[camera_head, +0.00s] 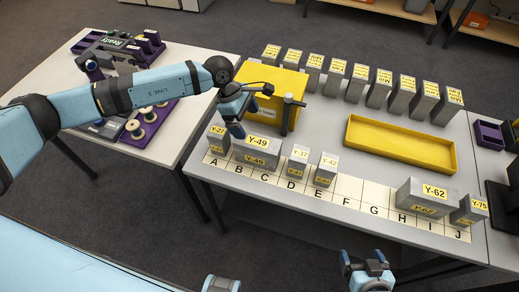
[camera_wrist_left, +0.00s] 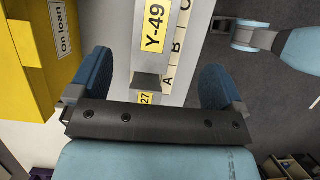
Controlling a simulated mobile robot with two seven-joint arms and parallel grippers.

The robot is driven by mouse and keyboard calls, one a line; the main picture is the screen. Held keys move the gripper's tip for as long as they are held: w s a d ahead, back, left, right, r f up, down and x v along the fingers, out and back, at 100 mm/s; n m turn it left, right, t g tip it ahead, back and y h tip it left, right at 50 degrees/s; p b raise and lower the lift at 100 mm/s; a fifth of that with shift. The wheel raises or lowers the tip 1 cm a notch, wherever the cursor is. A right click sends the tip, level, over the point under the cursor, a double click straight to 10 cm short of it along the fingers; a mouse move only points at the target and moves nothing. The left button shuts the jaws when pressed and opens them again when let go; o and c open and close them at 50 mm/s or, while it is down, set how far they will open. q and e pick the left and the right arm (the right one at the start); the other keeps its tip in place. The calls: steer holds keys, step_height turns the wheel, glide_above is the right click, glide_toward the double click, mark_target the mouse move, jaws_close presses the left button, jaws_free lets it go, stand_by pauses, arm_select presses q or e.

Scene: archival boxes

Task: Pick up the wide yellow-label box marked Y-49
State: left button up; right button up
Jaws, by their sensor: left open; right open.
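The wide grey box Y-49 (camera_head: 256,152) with yellow labels stands upright at the front left of the table, over letters B and C of the lettered strip. It also shows in the left wrist view (camera_wrist_left: 153,55), ahead of the gap between my fingers. My left gripper (camera_head: 235,124) is open and empty, above and just behind the box's left end, apart from it. Its two blue fingers show in the left wrist view (camera_wrist_left: 156,80), one to each side of the box's line. My right gripper (camera_head: 366,264) is open and empty in front of the table.
Box Y-27 (camera_head: 219,140) stands close left of Y-49, and Y-37 (camera_head: 298,160) and Y-42 (camera_head: 326,168) to its right. The yellow "On loan" bin (camera_head: 270,100) is close behind. Y-62 (camera_head: 426,198) stands farther right. A yellow tray (camera_head: 400,145) lies behind the strip.

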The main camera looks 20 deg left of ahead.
arm_select(q)
glide_above(257, 141)
steer(key=a, duration=0.1)
steer(key=f, duration=0.4)
steer(key=shift+s+f+p, duration=0.25)
steer(key=shift+f+p, duration=0.1)
steer(key=shift+f, duration=0.05)
steer(key=x, duration=0.1)
steer(key=p+x, duration=0.1)
steer(key=x, duration=0.2)
steer(key=shift+w+a+f, duration=0.25)
steer(key=shift+f, duration=0.3)
steer(key=shift+d+f, duration=0.1)
steer(key=shift+f, duration=0.2)
steer(key=shift+f, duration=0.25)
steer(key=c, duration=1.3)
